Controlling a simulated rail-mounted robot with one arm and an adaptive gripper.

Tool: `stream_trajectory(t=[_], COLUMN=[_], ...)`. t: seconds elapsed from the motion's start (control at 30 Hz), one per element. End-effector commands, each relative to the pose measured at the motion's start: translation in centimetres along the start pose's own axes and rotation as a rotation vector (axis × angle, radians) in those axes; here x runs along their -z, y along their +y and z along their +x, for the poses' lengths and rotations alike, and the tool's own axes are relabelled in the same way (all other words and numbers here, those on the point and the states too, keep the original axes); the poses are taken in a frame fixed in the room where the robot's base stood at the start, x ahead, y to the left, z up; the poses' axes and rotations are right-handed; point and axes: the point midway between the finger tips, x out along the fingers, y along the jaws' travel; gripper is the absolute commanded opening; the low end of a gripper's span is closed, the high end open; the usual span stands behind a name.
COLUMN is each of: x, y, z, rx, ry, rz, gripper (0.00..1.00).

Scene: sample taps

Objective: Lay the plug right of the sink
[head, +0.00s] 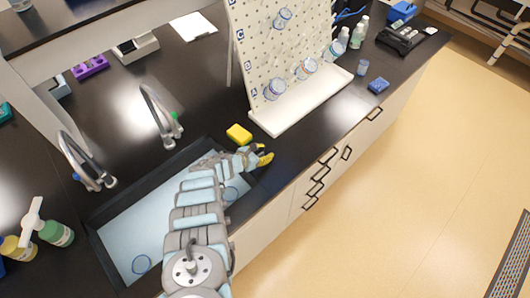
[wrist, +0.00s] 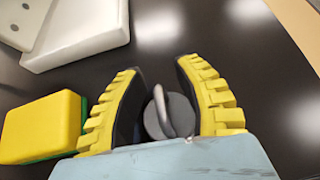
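The plug (wrist: 170,115) is a dark grey disc with an upright ring handle. In the wrist view it shows between the two fingers, low near the palm, over the black counter. The handle leans toward the left finger, and a gap shows on its right. My gripper (wrist: 160,68) has yellow ribbed fingers that stand apart around the plug. In the head view my gripper (head: 264,157) is low over the counter just right of the sink (head: 125,235). The plug cannot be made out there. Whether the disc rests fully on the counter is hard to tell.
A yellow and green sponge (head: 239,134) lies beside my gripper, left of it in the wrist view (wrist: 42,127). A white pegboard rack (head: 300,103) stands behind. Two taps arch over the sink. The counter's front edge is close; bare counter (wrist: 260,90) lies to the right.

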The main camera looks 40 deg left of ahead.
Motion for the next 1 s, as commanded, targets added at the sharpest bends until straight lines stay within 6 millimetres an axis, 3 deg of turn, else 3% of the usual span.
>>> stream_trajectory(t=[0.27, 1.0], x=[-0.5, -0.3], y=[0.0, 0.2], z=[-0.3, -7.8], rx=[0.000, -0.001], ry=[0.000, 0.002], rz=[0.000, 0.000], gripper=[0.33, 0.33])
